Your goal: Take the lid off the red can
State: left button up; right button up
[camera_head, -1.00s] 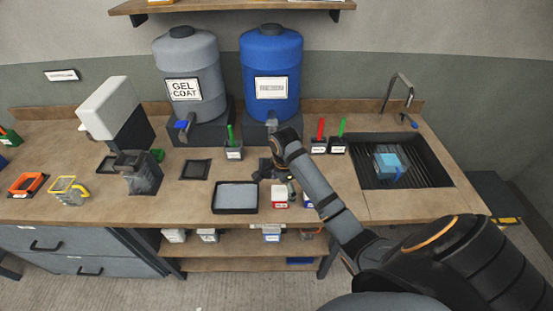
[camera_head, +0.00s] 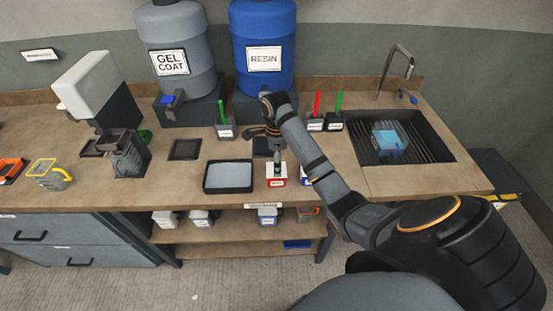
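The red can (camera_head: 276,181), a small white container with a red label band, stands near the front edge of the workbench, just right of the grey tray. My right gripper (camera_head: 279,159) comes in from the right and hangs directly over the can's top, pointing down. Its fingertips are small and dark here, so I cannot tell if they are open or shut, or whether they touch the lid. The lid is hidden or too small to make out under the gripper. My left gripper is not in view.
A blue-labelled can (camera_head: 306,182) stands close to the right, partly behind my forearm. The grey tray (camera_head: 228,190) is close on the left. Brush pots (camera_head: 225,132) and the blue resin drum (camera_head: 264,25) stand behind. The sink (camera_head: 440,155) is at right.

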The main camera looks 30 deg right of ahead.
jog(key=shift+f+p, duration=0.75)
jog(key=shift+f, duration=0.5)
jog(key=c, duration=1)
jog(key=shift+s+a+r, duration=0.15)
jog(key=shift+s, duration=0.15)
jog(key=c, duration=0.7)
jog(key=shift+c, duration=1.2)
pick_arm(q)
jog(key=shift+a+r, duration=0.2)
pick_arm(e)
jog(key=shift+w+f, duration=0.1)
jog(key=shift+f, duration=0.1)
grip_shut()
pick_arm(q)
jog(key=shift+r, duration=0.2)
